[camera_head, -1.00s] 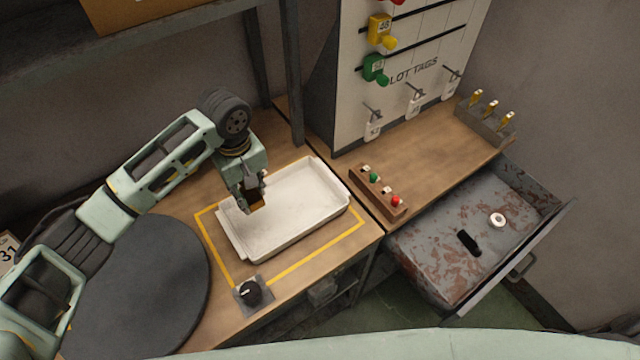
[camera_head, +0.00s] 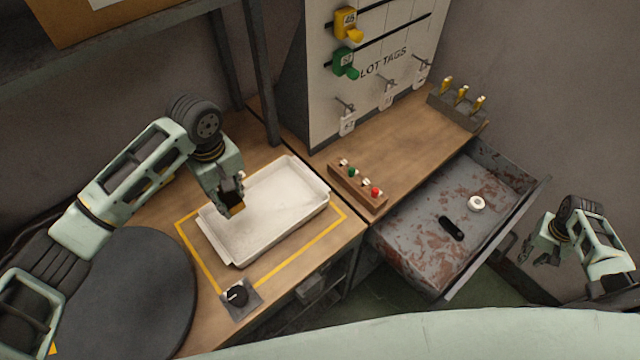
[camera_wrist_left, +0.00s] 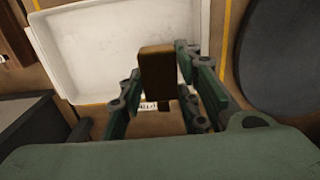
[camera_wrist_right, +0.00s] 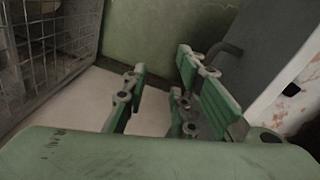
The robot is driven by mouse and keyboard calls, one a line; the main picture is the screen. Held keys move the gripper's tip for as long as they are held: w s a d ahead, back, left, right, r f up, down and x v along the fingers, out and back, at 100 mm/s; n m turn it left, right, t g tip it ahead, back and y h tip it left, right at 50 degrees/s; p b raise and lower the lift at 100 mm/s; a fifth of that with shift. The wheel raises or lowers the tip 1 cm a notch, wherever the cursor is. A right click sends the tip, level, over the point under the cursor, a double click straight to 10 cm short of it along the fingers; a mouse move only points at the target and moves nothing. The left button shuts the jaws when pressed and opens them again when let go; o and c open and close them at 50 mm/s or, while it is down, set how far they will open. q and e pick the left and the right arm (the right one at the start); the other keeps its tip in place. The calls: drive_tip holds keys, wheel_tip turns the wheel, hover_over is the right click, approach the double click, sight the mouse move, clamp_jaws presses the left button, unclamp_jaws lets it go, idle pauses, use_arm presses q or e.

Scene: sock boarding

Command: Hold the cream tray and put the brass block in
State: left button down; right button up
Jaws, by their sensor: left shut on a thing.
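The cream tray (camera_head: 291,222) lies on the wooden bench inside a yellow outline, and it also fills the top of the left wrist view (camera_wrist_left: 95,58). My left gripper (camera_head: 232,204) is over the tray's left part, pointing down. It is shut on the brass block (camera_wrist_left: 158,68), a brownish-gold bar; a bit of the block shows below the fingers in the head view (camera_head: 238,210). I cannot tell whether the block touches the tray floor. My right gripper (camera_head: 540,252) is open and empty at the right, beyond the drawer and away from the tray.
A black knob (camera_head: 237,295) sits in front of the tray and a dark round disc (camera_head: 125,300) to its left. A wooden strip with coloured pegs (camera_head: 357,190) is right of the tray. A rusty open drawer (camera_head: 415,258) holds a white ring (camera_head: 476,203).

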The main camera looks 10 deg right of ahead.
drive_tip(key=w+d+r+n+t+h, duration=0.1)
drive_tip(key=w+d+r+t, duration=0.2)
drive_tip(key=w+r, duration=0.8)
drive_tip(key=w+d+r+n+t+h, duration=0.1)
drive_tip(key=w+d+r+n+t, duration=0.15)
drive_tip(key=w+r, duration=0.85)
drive_tip(key=w+a+r+n+t+y, duration=0.2)
drive_tip(key=w+a+r+n+t, duration=0.3)
drive_tip(key=w+a+r, duration=0.6)
drive_tip(key=w+a+n+g+y, duration=0.1)
drive_tip(key=w+a+n, duration=0.3)
drive_tip(key=a, duration=0.7)
drive_tip(key=n+g, duration=0.8)
drive_tip(key=n, duration=1.3)
approach(317, 214)
drive_tip(key=f, duration=0.4)
drive_tip(key=w+f, duration=0.1)
drive_tip(key=f, duration=0.2)
drive_tip(key=shift+f, duration=0.1)
